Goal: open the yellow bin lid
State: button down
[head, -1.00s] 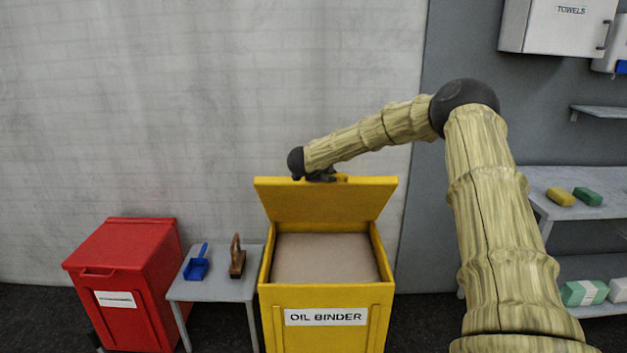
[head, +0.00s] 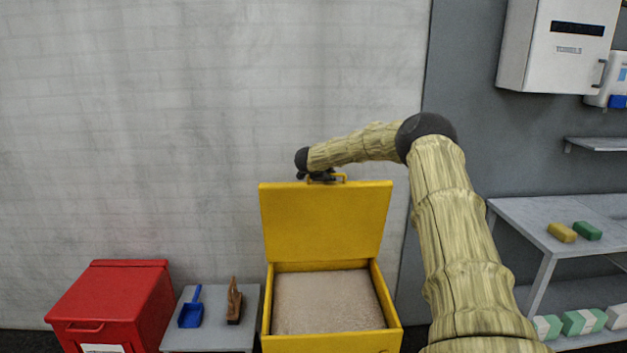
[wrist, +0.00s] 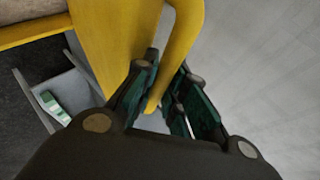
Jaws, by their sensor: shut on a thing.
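The yellow bin lid (head: 327,224) stands raised, close to upright, at the back of the yellow bin (head: 388,303). The bin is open and a grey-beige granular fill (head: 325,302) shows inside. My gripper (head: 320,177) is at the lid's top edge, at the yellow handle (head: 343,178). In the wrist view my gripper (wrist: 164,98) has its dark green fingers closed around the yellow handle bar (wrist: 183,45). The lid (wrist: 112,35) shows there beside the handle. The bin's front label is outside the head view.
A red bin (head: 115,303) and a small grey table (head: 215,337) with a blue dustpan (head: 191,309) and a brown brush (head: 234,302) stand to the left. Grey shelves (head: 545,214) with sponges and boxes stand right. A towel dispenser (head: 557,45) hangs above. The wall is behind the lid.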

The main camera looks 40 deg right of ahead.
jog(key=shift+w+d+r, duration=0.1)
jog(key=shift+w+d, duration=0.2)
jog(key=shift+d, duration=0.4)
jog(key=shift+w, duration=0.2)
jog(key=c, duration=1.7)
grip_release()
jog(key=shift+a, duration=0.1)
jog(key=shift+a, duration=0.1)
jog(key=shift+v, duration=5.85)
